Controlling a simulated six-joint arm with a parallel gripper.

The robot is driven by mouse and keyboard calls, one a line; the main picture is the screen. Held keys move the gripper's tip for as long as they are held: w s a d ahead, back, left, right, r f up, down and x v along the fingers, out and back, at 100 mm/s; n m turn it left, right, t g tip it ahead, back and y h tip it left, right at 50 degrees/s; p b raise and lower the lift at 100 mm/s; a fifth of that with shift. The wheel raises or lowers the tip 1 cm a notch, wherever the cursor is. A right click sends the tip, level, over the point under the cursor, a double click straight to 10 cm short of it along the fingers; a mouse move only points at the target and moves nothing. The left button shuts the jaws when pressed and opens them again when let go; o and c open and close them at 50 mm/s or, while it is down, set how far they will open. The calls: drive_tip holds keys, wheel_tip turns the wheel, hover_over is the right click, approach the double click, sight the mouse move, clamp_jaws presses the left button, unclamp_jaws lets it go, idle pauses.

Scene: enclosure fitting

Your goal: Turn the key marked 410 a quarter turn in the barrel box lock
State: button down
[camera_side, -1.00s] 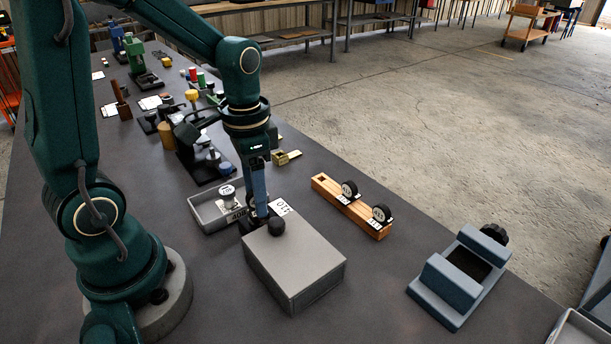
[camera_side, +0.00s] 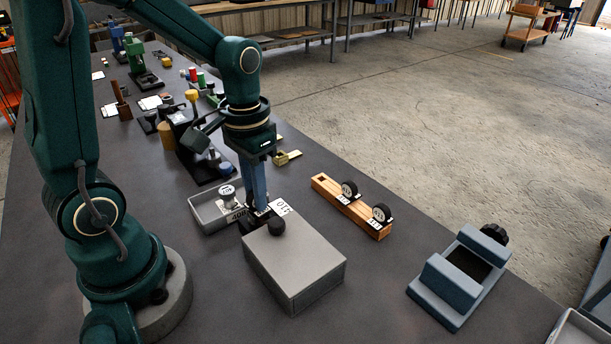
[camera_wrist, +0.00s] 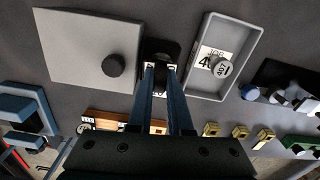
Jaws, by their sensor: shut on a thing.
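My gripper (camera_side: 261,210) points straight down, its blue fingers shut at a black fixture (camera_wrist: 158,50) behind the grey box. The wrist view shows the fingertips (camera_wrist: 160,68) closed over the middle of that fixture. The key itself is mostly hidden between the fingers, and I cannot tell its angle. A white plate marked 410 (camera_side: 281,206) lies beside the fingertips. The grey box (camera_side: 300,264) has a black ball knob (camera_side: 278,226) on its lid and also shows in the wrist view (camera_wrist: 85,45).
A wooden rack (camera_side: 326,188) to the right holds two black round-headed keys. A blue-grey vice (camera_side: 448,287) stands front right. Bare table lies between them.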

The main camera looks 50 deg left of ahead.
drive_tip(key=c, duration=0.8)
unclamp_jaws()
drive_tip(key=shift+o, duration=0.2)
drive_tip(key=shift+r, duration=0.1)
